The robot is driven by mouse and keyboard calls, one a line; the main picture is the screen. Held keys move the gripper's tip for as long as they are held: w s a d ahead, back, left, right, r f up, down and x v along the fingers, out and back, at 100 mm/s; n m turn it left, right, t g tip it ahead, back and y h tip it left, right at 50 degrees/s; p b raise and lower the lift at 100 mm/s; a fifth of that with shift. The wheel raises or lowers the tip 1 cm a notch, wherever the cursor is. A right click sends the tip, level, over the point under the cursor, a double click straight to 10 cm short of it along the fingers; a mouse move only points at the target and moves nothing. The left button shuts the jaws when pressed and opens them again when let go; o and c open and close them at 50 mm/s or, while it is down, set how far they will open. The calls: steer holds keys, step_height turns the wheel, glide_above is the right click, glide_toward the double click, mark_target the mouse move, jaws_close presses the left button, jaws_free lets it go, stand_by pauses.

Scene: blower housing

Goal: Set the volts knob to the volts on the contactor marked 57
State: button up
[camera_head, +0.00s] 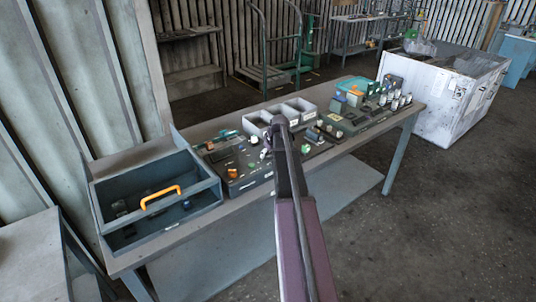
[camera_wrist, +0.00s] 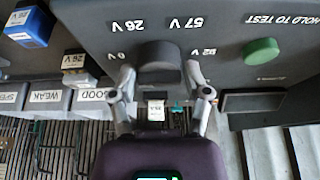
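In the wrist view the dark volts knob (camera_wrist: 160,60) is on a grey panel (camera_wrist: 225,65). Upside-down volt marks ring it; 26 V and 57 V are legible. No pointer on the knob can be made out. My gripper (camera_wrist: 160,73) is open, with one finger on each side of the knob; I cannot tell whether they touch it. A dark block with a white 26 V label (camera_wrist: 74,64) and a blue block with a white label (camera_wrist: 28,27) sit at the left. I cannot pick out a contactor marked 57. In the head view my arm hides the knob.
A green button (camera_wrist: 260,53) sits beside a "HOLD TO TEST" mark. Grey bins (camera_wrist: 95,98) carry labels such as GOOD and WEAK. In the head view, a tote with an orange handle (camera_head: 160,197) and several small parts crowd the table (camera_head: 190,234).

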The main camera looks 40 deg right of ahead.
steer(key=c, duration=0.5)
steer(key=shift+o, duration=0.2)
